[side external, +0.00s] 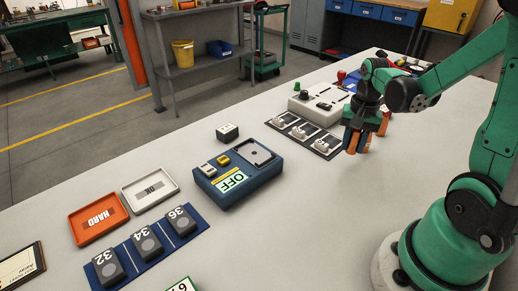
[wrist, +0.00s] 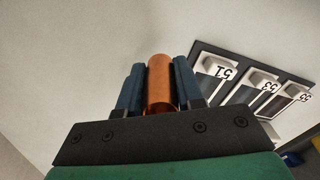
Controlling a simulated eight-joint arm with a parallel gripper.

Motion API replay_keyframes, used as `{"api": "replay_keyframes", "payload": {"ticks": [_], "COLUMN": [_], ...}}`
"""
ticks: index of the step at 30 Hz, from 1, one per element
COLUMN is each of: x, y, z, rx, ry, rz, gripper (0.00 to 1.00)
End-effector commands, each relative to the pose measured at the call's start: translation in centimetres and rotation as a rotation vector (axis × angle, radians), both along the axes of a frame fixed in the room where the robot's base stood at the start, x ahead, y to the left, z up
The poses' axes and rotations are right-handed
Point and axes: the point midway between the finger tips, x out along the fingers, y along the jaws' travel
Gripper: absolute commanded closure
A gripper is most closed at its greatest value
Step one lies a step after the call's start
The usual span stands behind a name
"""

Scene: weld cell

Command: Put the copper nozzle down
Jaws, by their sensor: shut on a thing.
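My gripper (side external: 359,139) is shut on the copper nozzle, an orange-brown cylinder. In the wrist view the nozzle (wrist: 160,84) sits between the two dark blue fingers of my gripper (wrist: 160,88). In the side external view the fingers and orange parts overlap, so the nozzle's lower end is hard to make out. The gripper points down at the near right edge of a dark mat (side external: 308,137) with several white numbered holders. In the wrist view the holders stand to the right, one marked 51 (wrist: 216,72). I cannot tell whether the nozzle touches the table.
A white box with a black knob (side external: 318,104) stands behind the mat. A blue unit reading OFF (side external: 238,176) is to its left. Farther left are an orange HARD tray (side external: 99,219), a white tray (side external: 150,189) and a blue mat with numbered blocks (side external: 147,245). The table (side external: 300,235) is bare in front.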

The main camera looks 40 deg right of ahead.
Motion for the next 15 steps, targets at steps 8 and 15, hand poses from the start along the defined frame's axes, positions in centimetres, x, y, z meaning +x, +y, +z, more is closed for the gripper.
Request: {"api": "replay_keyframes", "payload": {"ticks": [8,15], "x": [0.0,0.0], "y": [0.0,0.0], "z": [-3.2,-3.8], "rx": [0.000,0.000], "ry": [0.000,0.000], "rz": [0.000,0.000], "gripper": [1.00,1.00]}}
